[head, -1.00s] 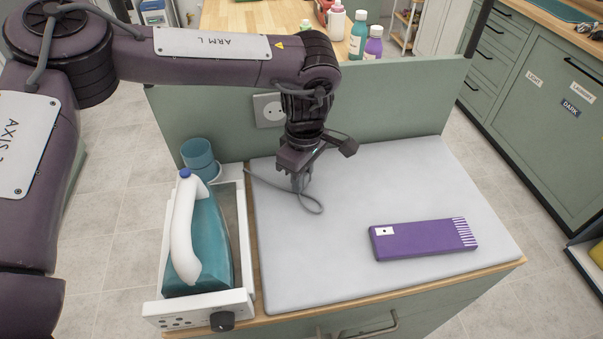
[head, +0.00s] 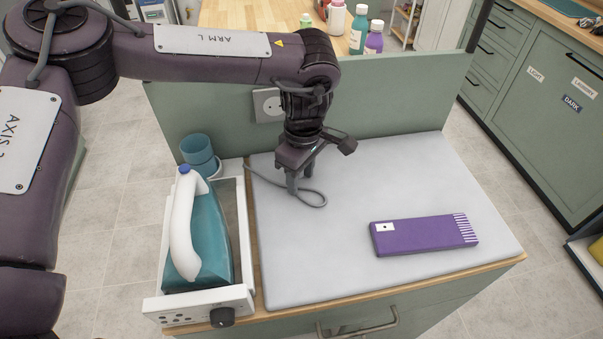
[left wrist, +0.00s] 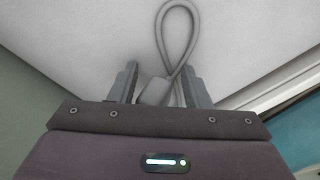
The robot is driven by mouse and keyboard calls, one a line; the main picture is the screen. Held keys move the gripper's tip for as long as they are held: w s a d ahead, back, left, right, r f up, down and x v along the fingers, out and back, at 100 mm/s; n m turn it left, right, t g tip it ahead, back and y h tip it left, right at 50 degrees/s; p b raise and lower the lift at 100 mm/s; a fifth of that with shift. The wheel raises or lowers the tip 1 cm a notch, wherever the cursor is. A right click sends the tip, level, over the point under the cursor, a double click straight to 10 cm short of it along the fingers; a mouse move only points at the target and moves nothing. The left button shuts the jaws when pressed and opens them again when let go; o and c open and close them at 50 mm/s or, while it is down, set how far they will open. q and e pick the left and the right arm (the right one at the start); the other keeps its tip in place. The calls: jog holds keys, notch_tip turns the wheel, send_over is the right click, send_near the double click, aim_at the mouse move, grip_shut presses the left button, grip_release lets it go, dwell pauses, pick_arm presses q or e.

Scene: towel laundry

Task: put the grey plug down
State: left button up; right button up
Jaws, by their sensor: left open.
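The grey plug (left wrist: 153,92) lies on the pale grey board top (head: 370,190), near its back left part. It shows in the left wrist view between the two fingers of my left gripper (left wrist: 163,85), with gaps beside it. My left gripper is open and points down at the board in the head view (head: 297,188). It hides most of the plug there. The plug's grey cord (head: 318,200) makes a loop on the board, which also shows in the left wrist view (left wrist: 178,20). My right gripper is in neither view.
A teal and white iron (head: 198,235) stands on a white dock (head: 215,300) left of the board. A teal cup (head: 197,150) is behind it. A purple box (head: 422,236) lies on the board's right. A wall socket (head: 267,105) is on the green panel behind my gripper.

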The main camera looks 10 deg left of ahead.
aim_at(303, 176)
pick_arm(q)
notch_tip(303, 176, up, 13)
jog(key=shift+w+d+r, duration=0.2)
jog(key=shift+d, duration=0.05)
dwell(0.6)
